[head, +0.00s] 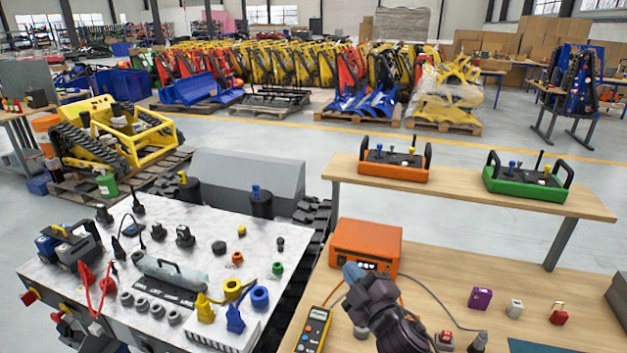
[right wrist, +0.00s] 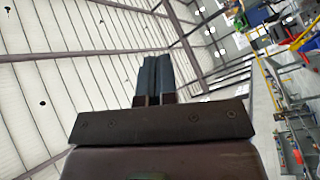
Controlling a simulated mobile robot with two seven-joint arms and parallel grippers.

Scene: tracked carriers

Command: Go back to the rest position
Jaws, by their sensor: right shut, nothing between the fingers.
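My right gripper (head: 352,272) is above the wooden workbench (head: 470,270), in front of an orange box (head: 366,247) and partly covering it in the head view. Its bluish fingers are together with nothing between them. In the right wrist view the gripper (right wrist: 154,75) shows shut against the ceiling and the hall. My left gripper is not in the head view.
A yellow multimeter (head: 314,330) lies left of my right arm. A purple box (head: 480,298) and a red padlock (head: 558,313) are to the right. Orange (head: 395,171) and green (head: 525,186) controllers stand on the raised shelf. A marble-look top (head: 75,270) holds connectors.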

